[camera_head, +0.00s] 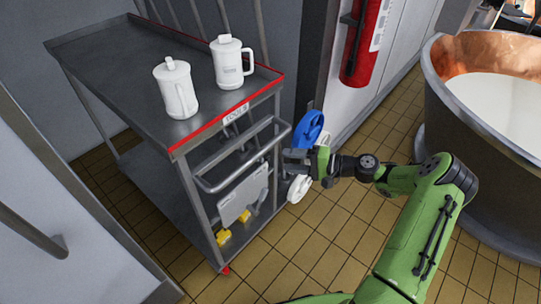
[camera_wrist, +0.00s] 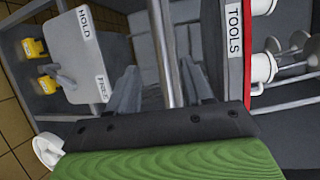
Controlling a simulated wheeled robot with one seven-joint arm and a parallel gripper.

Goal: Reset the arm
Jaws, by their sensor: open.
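My gripper (camera_head: 297,163) is at the end of my green arm, beside the front end of a grey metal trolley (camera_head: 110,50). In the wrist view its two dark fingers (camera_wrist: 160,85) are apart, and nothing is held between them. A metal handle bar (camera_wrist: 163,50) of the trolley appears between the fingers in that view. I cannot tell whether the fingers touch the bar. The bar also shows in the head view (camera_head: 240,165), left of my gripper.
Two white lidded jugs (camera_head: 176,90) (camera_head: 228,62) stand on the trolley's top. A hanging board (camera_wrist: 82,60) reads "HOLD" and "FREE". Blue (camera_head: 308,128) and white (camera_head: 298,188) round items are near my gripper. A fire extinguisher (camera_head: 365,40) and copper vat (camera_head: 440,75) stand right; tiled floor lies between.

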